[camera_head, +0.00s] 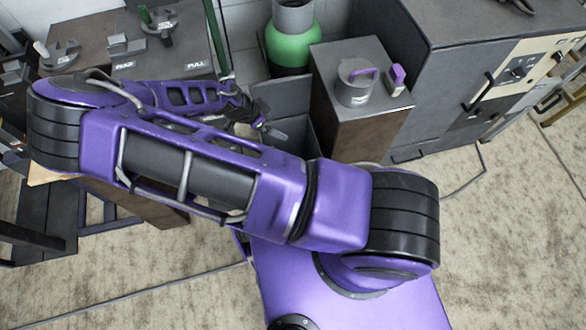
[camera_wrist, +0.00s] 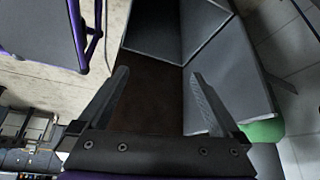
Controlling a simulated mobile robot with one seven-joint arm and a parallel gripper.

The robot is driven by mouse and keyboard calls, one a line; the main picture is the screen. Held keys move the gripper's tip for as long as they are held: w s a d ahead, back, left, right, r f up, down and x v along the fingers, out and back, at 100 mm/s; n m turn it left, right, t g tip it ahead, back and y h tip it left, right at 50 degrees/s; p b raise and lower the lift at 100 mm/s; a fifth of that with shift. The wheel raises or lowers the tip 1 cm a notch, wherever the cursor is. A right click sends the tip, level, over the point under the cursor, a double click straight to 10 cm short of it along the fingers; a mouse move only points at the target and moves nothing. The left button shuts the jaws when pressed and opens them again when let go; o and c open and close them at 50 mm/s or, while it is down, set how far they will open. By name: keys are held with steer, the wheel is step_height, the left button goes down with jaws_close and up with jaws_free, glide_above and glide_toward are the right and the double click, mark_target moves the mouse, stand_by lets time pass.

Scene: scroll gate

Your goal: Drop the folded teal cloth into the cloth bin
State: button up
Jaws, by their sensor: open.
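My gripper (camera_head: 262,128) is at the end of my arm, beside an open grey box (camera_head: 292,132) that may be the cloth bin. In the wrist view my gripper (camera_wrist: 158,78) is open, with nothing between its two fingers. Grey panels (camera_wrist: 214,42) and a dark brown surface lie beyond the fingers; I cannot tell for sure whether these are the box's inside. I do not see the folded teal cloth in either view. My arm hides part of the box and the floor around it.
A brown stand (camera_head: 358,122) with a grey lidded pot (camera_head: 355,86) and a small purple block (camera_head: 396,80) is right of the box. A green container (camera_head: 291,46) stands behind. A large grey cabinet (camera_head: 450,70) is farther right. Grey fixtures sit on the left bench.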

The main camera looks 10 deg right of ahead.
steer(key=v, duration=0.6)
steer(key=shift+r+p, duration=0.3)
steer(key=shift+p, duration=0.05)
steer(key=shift+s+a, duration=0.1)
